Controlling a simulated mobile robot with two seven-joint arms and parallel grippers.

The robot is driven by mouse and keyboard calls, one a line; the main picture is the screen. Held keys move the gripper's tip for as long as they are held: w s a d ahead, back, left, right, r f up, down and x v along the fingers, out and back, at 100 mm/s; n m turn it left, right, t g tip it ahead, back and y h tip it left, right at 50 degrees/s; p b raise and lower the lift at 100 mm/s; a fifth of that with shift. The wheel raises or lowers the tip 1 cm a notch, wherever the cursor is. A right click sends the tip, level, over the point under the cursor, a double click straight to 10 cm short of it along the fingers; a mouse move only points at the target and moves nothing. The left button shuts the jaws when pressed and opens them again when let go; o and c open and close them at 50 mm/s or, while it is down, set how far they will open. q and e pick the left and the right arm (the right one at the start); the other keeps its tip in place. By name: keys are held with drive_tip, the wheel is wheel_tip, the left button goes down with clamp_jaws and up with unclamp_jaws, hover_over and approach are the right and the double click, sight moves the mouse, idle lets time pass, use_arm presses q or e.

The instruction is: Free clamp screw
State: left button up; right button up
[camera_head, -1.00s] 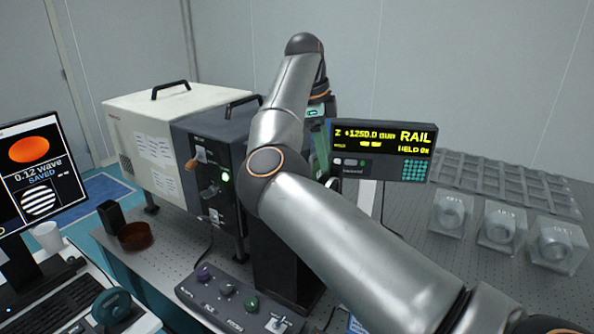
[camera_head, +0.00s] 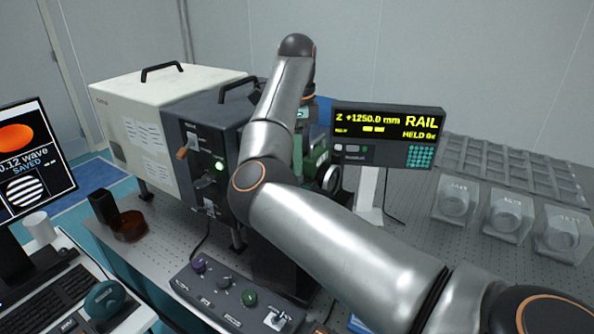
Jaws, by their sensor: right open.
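My right arm comes in from the lower right, bends at an elbow, rises, and turns down at the wrist. Its gripper (camera_head: 307,114) is only partly seen behind my forearm, over a green device (camera_head: 318,150); the fingertips are hidden. The gripper is open. A round, pale-rimmed knob (camera_head: 331,179) shows at the device's right side; I cannot tell if it is the clamp screw or whether the fingers touch anything. My left gripper is not in view.
A white and dark grey instrument box (camera_head: 160,110) stands left of my arm. A control panel with knobs (camera_head: 235,300) lies in front. Clear cases (camera_head: 508,214) and a grey rack (camera_head: 515,170) are at right. A monitor (camera_head: 30,160), keyboard and brown dish (camera_head: 130,228) are at left.

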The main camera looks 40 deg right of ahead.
drive_tip(key=shift+f, duration=1.95)
drive_tip(key=shift+c, duration=0.2)
clamp_jaws()
